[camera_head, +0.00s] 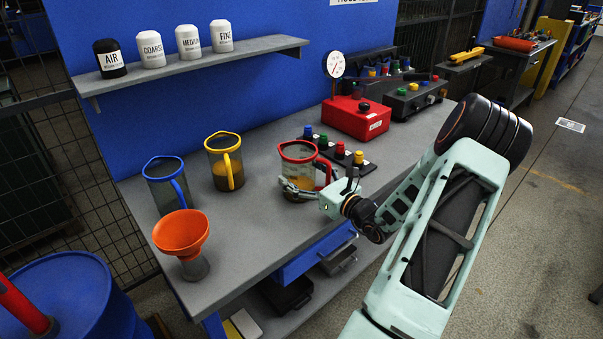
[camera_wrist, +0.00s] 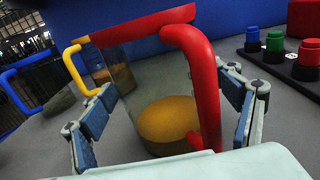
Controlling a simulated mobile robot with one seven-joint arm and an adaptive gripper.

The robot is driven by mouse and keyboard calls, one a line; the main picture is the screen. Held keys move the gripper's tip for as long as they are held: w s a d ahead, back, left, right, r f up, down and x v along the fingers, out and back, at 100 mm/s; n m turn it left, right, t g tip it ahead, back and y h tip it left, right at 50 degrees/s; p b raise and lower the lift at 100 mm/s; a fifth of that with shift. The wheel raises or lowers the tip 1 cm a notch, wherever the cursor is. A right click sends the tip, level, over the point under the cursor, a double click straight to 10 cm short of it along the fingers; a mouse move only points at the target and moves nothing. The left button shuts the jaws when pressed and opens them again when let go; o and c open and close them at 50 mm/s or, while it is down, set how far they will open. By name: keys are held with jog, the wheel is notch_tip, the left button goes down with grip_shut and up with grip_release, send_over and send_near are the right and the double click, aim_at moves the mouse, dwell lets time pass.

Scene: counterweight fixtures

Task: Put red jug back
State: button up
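The red jug (camera_head: 298,155) is a clear jug with a red rim and handle and some amber liquid low inside. It looks upright at the middle of the grey bench (camera_head: 262,220). My gripper (camera_head: 300,188) is low at the jug. In the wrist view, the red jug (camera_wrist: 128,75) stands between my spread fingers, its red handle on the right. My gripper (camera_wrist: 168,105) looks open around it; whether the pads touch the jug is unclear. A yellow jug (camera_head: 225,165) with amber liquid and a blue jug (camera_head: 168,188) stand to the left.
An orange funnel (camera_head: 181,232) stands at the bench's front left. Color-capped pegs (camera_head: 340,150) and a red gauge box (camera_head: 358,118) stand behind and right of the red jug. A shelf (camera_head: 200,62) holds labeled canisters. A blue drum (camera_head: 75,300) is at lower left.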

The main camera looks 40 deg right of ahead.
jog(key=shift+r, duration=0.2)
jog(key=s, duration=0.8)
jog(key=s+d, duration=0.1)
jog(key=s, duration=0.3)
jog(key=shift+a, duration=0.1)
